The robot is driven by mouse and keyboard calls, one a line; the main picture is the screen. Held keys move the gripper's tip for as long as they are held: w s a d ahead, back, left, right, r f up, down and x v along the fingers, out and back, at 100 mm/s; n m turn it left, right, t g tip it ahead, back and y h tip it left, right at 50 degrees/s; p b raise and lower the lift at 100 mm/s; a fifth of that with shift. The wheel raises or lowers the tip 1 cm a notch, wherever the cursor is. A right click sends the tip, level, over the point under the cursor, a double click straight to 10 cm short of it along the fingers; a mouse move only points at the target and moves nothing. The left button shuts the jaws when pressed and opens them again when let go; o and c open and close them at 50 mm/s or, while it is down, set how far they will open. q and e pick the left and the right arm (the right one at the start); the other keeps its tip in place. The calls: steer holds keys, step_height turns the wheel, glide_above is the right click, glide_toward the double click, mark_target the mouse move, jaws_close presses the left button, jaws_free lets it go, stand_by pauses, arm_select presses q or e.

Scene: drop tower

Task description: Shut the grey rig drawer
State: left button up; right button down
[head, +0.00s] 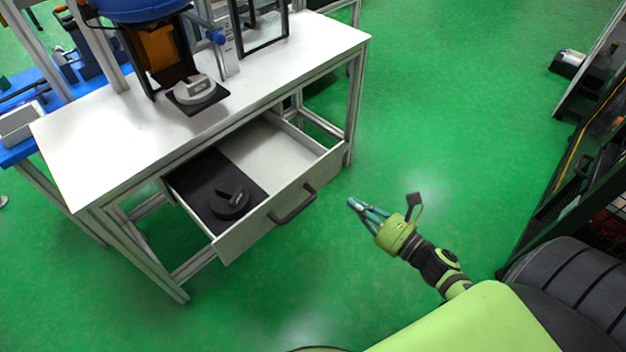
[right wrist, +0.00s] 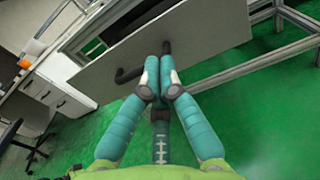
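The grey rig drawer (head: 235,237) stands pulled out from under the white-topped table. Its front panel has a black bar handle (head: 293,206). Inside, a black mat lies on the left with a dark round part on it; the right half is bare. My right gripper (head: 353,204) is to the right of the handle, in front of the drawer and apart from it. In the right wrist view, its teal fingers (right wrist: 162,64) are together with nothing between them. They point at the drawer front (right wrist: 210,40) and hide part of the handle (right wrist: 130,74). My left gripper is not in view.
The white tabletop (head: 110,140) carries a tower rig with a grey part on a black plate (head: 197,97) near its front edge. A blue bench (head: 15,153) stands at the left. Green floor is clear to the right of the table. Dark shelving stands at the far right.

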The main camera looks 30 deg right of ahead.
mark_target(309, 170)
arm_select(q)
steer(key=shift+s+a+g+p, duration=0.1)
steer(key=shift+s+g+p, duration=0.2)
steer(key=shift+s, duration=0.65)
arm_select(e)
steer(key=x, duration=1.2)
steer(key=shift+w+a, duration=0.1)
steer(key=shift+w, duration=0.2)
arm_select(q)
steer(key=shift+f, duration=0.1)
arm_select(e)
steer(key=shift+f, duration=0.1)
